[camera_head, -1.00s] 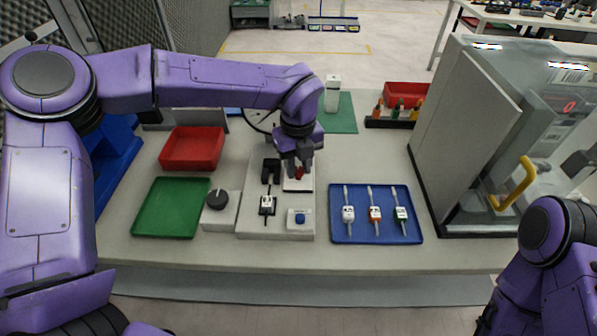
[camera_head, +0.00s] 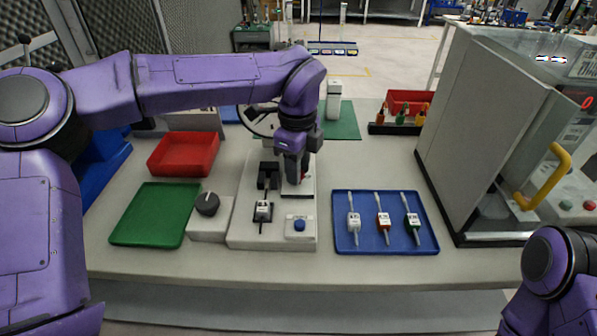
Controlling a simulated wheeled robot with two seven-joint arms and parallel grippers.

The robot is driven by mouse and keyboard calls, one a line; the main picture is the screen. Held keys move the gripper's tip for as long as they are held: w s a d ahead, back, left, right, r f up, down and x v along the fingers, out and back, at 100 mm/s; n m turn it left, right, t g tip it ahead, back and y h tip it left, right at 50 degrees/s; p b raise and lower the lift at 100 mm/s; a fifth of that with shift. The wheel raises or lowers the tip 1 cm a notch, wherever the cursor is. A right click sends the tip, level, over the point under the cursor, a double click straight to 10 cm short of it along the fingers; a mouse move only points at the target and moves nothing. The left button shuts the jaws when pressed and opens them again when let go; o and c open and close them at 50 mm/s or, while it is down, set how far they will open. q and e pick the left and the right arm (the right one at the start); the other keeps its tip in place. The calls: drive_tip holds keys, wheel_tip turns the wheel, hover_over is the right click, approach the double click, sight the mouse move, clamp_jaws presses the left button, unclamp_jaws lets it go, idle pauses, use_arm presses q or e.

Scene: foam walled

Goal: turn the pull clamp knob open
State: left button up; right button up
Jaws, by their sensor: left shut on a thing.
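My left gripper (camera_head: 293,181) points down over the right rear part of a pale fixture base (camera_head: 270,239). Its fingers are closed around a small red knob, which they almost wholly hide; only a thin reddish sliver (camera_head: 305,179) shows beside them. The knob's turn angle cannot be seen. A black clamp block (camera_head: 267,176) stands just left of the fingers. In front are a small labelled black and white part (camera_head: 263,211) and a blue button (camera_head: 299,225). A dark round knob with a white mark (camera_head: 207,204) sits on a box at the fixture's left. My right gripper is out of view.
A blue tray (camera_head: 344,248) with several syringe-like tools lies right of the fixture. A green tray (camera_head: 150,216) and red bin (camera_head: 183,155) are at left. A grey cabinet with a yellow handle (camera_head: 545,181) stands at right. A white bottle (camera_head: 333,99) stands behind.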

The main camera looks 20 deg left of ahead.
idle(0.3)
use_arm(q)
drive_tip(key=o, duration=1.1)
drive_tip(key=shift+a, duration=0.15)
drive_tip(key=shift+c, duration=0.2)
wheel_tip(320, 180, up, 10)
drive_tip(key=shift+r, duration=0.25)
